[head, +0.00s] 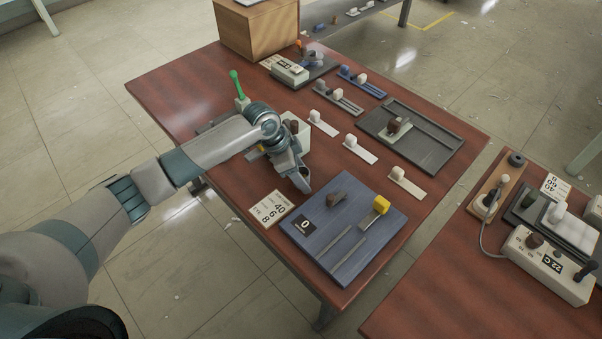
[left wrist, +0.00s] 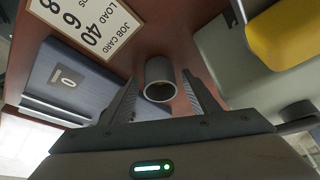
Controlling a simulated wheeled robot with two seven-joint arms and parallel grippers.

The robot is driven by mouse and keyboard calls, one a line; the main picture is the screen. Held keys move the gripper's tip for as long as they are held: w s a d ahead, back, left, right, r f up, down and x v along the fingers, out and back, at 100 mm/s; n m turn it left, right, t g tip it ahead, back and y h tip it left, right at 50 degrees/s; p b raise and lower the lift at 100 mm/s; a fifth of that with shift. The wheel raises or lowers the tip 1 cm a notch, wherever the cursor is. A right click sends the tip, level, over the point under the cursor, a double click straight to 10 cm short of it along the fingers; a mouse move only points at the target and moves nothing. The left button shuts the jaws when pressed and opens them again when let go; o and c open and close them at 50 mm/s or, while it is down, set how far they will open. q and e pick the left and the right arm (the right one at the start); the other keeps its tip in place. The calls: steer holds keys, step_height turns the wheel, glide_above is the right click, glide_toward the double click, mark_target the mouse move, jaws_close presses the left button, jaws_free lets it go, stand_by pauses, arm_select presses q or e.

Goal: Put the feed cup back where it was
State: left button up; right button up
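The feed cup, a small dark grey open cylinder (left wrist: 160,78), shows in the left wrist view above the red-brown table top, between the fingers of my left gripper (left wrist: 160,88). A gap shows on each side of it, so the fingers look open and not touching it. I cannot tell whether the cup stands on the table. In the head view my left gripper (head: 303,182) reaches low over the table (head: 160,90), and I do not make out the cup there. My right gripper is not in view.
A blue panel (head: 335,255) with a yellow block (head: 380,205) lies in front right of the gripper. A job card (head: 270,208) lies close by. A pale box (head: 299,131) stands behind my gripper. Sliders and a dark tray (head: 425,150) lie to the right.

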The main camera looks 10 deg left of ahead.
arm_select(q)
steer(key=shift+r, duration=0.1)
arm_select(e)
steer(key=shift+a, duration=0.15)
arm_select(q)
steer(key=shift+a+r, duration=0.15)
steer(key=shift+r, duration=0.25)
steer(key=b+v, duration=0.1)
steer(key=v, duration=1)
steer(key=shift+b, duration=0.4)
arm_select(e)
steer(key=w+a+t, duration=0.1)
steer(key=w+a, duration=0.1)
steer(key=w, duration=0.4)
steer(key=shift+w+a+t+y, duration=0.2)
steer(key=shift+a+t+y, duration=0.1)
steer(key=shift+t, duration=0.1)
arm_select(q)
steer(key=shift+a, duration=0.1)
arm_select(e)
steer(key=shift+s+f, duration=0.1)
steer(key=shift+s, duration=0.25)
